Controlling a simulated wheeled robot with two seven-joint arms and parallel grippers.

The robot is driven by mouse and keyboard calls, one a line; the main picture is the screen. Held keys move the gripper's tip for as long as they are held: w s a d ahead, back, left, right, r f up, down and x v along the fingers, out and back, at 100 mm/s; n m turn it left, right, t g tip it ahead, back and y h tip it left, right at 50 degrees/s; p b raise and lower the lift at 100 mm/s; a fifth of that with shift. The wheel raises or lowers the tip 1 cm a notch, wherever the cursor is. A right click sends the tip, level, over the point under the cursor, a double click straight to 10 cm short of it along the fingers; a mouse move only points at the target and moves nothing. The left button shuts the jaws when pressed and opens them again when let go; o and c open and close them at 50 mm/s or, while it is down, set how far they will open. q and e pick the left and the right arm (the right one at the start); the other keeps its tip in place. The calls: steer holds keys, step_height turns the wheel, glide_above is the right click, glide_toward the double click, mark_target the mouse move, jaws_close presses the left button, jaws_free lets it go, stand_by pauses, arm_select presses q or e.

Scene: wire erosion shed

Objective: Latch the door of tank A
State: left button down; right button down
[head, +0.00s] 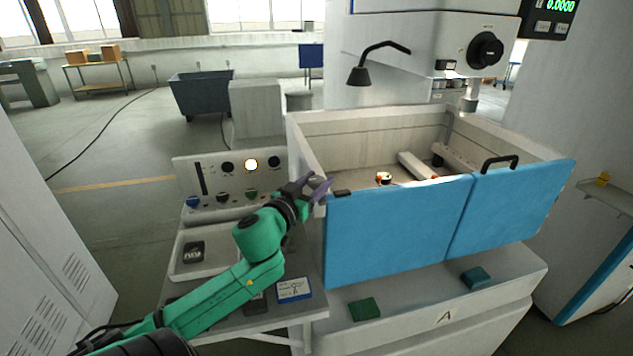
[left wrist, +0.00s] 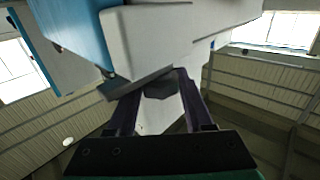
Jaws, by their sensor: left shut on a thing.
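Tank A (head: 312,150) is an open pale tank with the letter A on its base. Its blue front door has a wide left panel (head: 400,235) and a smaller right panel (head: 510,208) with a black handle (head: 498,162). The door stands upright against the tank front. A small dark piece (head: 342,193) sits at the door's top left corner. My left gripper (head: 320,187) is at the tank's front left corner. In the left wrist view its fingers close around a dark latch-like part (left wrist: 160,90), whose full shape is hidden. My right gripper is out of view.
Two green blocks (head: 364,309) (head: 476,277) lie on the ledge below the door. A black lamp (head: 359,75) hangs above the tank.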

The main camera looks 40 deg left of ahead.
arm_select(q)
steer(key=shift+n+y, duration=0.5)
steer(key=shift+y, duration=0.2)
steer(key=n+g+y+b, duration=0.1)
steer(key=y, duration=0.1)
steer(key=n+g+y+b, duration=0.1)
steer(key=y, duration=0.1)
steer(key=shift+d+f+n, duration=0.1)
steer(key=shift+f+n, duration=0.1)
steer(key=shift+n, duration=0.2)
steer(key=n+g+y+b, duration=0.7)
steer(key=g+b, duration=0.1)
steer(key=shift+f+y, duration=0.15)
steer(key=shift+y, duration=0.15)
steer(key=shift+r+n+g+y+b, duration=0.15)
steer(key=shift+n+g+y+b, duration=0.25)
steer(key=shift+n+g+b, duration=0.65)
steer(key=shift+r+n+g+y+b, duration=0.1)
steer(key=shift+n+g+y+b, duration=0.45)
steer(key=shift+g, duration=0.9)
steer(key=shift+c, duration=1.4)
jaws_free()
